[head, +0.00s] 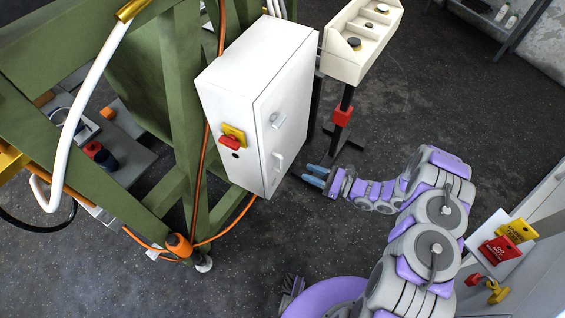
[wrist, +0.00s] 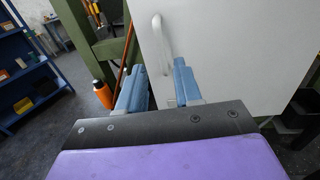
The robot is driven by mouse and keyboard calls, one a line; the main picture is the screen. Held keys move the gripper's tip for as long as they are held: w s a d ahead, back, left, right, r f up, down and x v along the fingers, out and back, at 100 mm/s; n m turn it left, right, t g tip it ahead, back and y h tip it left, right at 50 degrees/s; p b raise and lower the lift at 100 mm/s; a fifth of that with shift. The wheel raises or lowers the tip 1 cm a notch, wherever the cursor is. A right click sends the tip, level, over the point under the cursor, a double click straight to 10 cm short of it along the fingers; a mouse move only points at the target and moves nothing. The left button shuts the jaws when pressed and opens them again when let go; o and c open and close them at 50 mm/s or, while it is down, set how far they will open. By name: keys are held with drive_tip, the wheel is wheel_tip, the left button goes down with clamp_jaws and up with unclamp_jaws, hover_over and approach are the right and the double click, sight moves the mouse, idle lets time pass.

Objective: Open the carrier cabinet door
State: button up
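The white carrier cabinet (head: 256,105) hangs on the green frame in the head view, its door (head: 283,110) closed. In the wrist view the door (wrist: 225,50) fills the upper right, and the handle (wrist: 163,42) rises just beyond my fingertips. My gripper (head: 313,175) has blue fingers and is to the right of the handle, apart from the door. It is open and empty. In the wrist view the handle appears between the two fingers of my gripper (wrist: 158,78), farther off.
The green frame (head: 183,100) stands left of the cabinet, with orange cables and an orange bottle-like item (head: 179,245) low down. A beige control box on a post (head: 361,32) stands behind right. A grey cabinet with red and yellow tags (head: 508,240) is at right. Dark floor lies between.

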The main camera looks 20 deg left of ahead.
sight(282, 162)
drive_tip(key=a, duration=0.3)
drive_tip(key=w+a+b, duration=0.1)
drive_tip(key=a, duration=0.3)
drive_tip(key=a+b, duration=0.1)
drive_tip(key=a, duration=0.3)
drive_tip(key=shift+w+a, duration=0.2)
drive_tip(key=shift+c, duration=0.5)
clamp_jaws()
